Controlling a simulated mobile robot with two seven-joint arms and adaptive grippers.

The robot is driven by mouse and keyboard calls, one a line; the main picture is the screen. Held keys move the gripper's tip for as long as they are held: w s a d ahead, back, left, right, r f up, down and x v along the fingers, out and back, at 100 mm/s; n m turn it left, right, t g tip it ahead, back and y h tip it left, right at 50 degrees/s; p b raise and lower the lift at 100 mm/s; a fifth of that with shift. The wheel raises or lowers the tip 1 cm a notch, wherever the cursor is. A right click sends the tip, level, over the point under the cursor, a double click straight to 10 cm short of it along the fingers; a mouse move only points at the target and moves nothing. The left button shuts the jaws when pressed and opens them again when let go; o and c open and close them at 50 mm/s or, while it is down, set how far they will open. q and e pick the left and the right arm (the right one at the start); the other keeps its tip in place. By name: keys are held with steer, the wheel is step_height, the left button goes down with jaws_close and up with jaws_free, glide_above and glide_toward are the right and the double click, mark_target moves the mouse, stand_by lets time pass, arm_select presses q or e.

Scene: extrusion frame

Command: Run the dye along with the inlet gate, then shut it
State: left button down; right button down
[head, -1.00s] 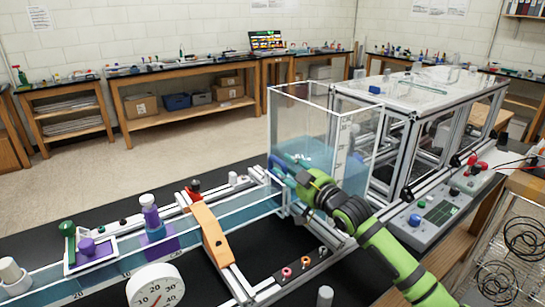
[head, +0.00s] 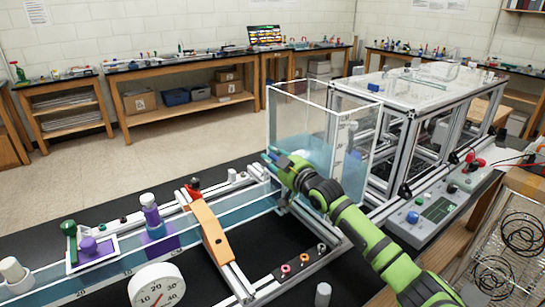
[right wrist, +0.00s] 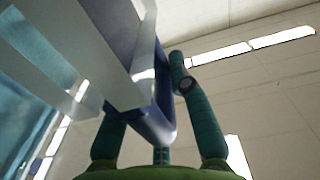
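My right gripper (head: 270,157) is at the head-tank end of the water channel (head: 105,268), by the lower left of the clear tank (head: 352,150). In the right wrist view its teal fingers (right wrist: 150,125) stand on either side of a dark blue bar beside a pale plate, which seems to be the inlet gate (right wrist: 150,95). The fingers partly hide behind the bar, so I cannot tell whether they grip it. A purple and white upright piece (head: 152,220), perhaps the dye holder, stands at the channel. No dye streak is clear. My left gripper is not in view.
An orange bridge (head: 211,236) crosses the channel. A round dial (head: 156,288) stands in front. A control box (head: 435,212) with knobs is to the right of my arm. A metal frame (head: 410,140) stands behind the tank.

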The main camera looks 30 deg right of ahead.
steer(key=shift+r+p, duration=0.8)
steer(key=shift+r, duration=0.4)
steer(key=shift+a, duration=0.1)
steer(key=c, duration=1.2)
jaws_free()
steer(key=shift+c, duration=0.2)
steer(key=shift+a, duration=0.1)
steer(key=shift+f, duration=0.1)
steer(key=shift+s+f, duration=0.1)
steer(key=shift+s, duration=0.45)
steer(key=s+d, duration=0.1)
steer(key=s, duration=1)
steer(key=shift+d, duration=0.3)
